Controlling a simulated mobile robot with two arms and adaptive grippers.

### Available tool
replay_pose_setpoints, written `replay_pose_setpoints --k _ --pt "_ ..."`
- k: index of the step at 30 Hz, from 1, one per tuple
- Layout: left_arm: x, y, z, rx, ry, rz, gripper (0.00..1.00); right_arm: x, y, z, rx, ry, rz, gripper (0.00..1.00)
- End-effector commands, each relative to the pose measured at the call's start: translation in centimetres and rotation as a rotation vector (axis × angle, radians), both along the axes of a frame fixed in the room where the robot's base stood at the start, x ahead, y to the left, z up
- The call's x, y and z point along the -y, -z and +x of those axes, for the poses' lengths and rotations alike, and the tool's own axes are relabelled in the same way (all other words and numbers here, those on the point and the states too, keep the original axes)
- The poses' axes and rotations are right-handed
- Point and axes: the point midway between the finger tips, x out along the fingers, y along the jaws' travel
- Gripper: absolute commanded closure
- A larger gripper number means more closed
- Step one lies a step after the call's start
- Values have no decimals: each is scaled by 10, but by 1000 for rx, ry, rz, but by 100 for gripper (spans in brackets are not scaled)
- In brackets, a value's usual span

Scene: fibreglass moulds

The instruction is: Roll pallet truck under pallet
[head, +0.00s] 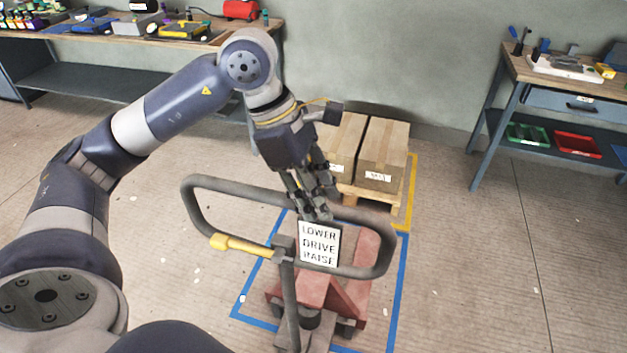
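The pallet truck (345,280) has a red body and stands inside a blue floor outline. Its grey loop handle (203,212) rises toward me, with a yellow lever (240,246) and a white sign (319,244) reading LOWER, DRIVE, RAISE. My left gripper (317,208) is at the handle, just above the sign, pointing down. Its fingers overlap the handle's far bar, and I cannot tell whether they close on it. The wooden pallet (368,196) carries cardboard boxes (383,152) beyond the truck, partly hidden by my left gripper. My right gripper is out of view.
Yellow floor tape (409,195) edges the pallet, and blue tape (397,295) surrounds the truck. A workbench (75,82) stands at the back left, another (520,72) at the right. The floor on both sides of the truck is mostly clear, with small pale scraps.

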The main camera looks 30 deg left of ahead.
Motion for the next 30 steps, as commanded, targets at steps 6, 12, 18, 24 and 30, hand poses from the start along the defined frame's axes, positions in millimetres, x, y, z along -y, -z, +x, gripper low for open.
replay_pose_setpoints --k 6,12,18,24,30 --pt "16 37 3 -5 3 -1 70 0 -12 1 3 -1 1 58" --pt "26 62 6 -2 1 -2 70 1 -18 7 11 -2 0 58" --pt "30 73 7 0 1 -1 70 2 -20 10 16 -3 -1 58" --pt "30 73 8 1 1 -1 70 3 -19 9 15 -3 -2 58" --pt "30 73 8 1 1 -1 100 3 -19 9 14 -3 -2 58"
